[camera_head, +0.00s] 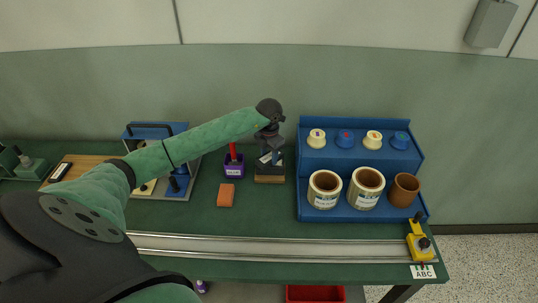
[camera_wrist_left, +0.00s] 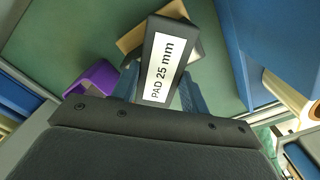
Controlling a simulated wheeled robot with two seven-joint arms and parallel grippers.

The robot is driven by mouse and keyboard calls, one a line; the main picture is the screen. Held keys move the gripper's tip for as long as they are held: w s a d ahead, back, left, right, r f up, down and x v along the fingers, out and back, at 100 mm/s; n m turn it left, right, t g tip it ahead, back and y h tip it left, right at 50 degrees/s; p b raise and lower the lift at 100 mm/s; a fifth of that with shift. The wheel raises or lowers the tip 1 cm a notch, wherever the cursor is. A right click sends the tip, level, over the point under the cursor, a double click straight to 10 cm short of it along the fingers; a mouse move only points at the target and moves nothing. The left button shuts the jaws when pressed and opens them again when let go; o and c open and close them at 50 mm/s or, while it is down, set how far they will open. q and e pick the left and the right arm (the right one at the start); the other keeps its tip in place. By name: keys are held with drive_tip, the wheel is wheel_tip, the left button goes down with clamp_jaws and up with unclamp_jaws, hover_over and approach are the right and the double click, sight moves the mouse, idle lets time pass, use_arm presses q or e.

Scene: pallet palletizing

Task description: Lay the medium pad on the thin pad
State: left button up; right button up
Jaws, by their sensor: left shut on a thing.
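My left gripper (camera_head: 273,157) is shut on a dark pad (camera_wrist_left: 158,82) whose white label reads "PAD 25 mm" in the left wrist view. The gripper points down over a tan wooden block (camera_head: 270,179) with a dark upper part at the back of the bench. The tan block also shows behind the held pad in the left wrist view (camera_wrist_left: 131,41). The held pad and gripper hide most of what lies on the block. I cannot tell whether the pad touches it, or see which pad is thin. My right gripper is out of view.
A purple holder (camera_head: 233,171) with a red handle stands left of the block, and an orange block (camera_head: 226,195) lies in front. A metal rail (camera_head: 320,245) runs along the front. Bare green bench lies between.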

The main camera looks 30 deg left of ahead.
sight(269, 156)
use_arm(q)
drive_tip(key=shift+f+b, duration=0.3)
drive_tip(key=shift+b, duration=0.1)
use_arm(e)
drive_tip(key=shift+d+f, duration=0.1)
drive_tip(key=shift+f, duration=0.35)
use_arm(q)
drive_tip(key=o, duration=1)
drive_tip(key=shift+o, duration=0.2)
wheel_tip(269, 156, up, 6)
drive_tip(key=b, duration=0.3)
drive_tip(key=shift+r, duration=0.9)
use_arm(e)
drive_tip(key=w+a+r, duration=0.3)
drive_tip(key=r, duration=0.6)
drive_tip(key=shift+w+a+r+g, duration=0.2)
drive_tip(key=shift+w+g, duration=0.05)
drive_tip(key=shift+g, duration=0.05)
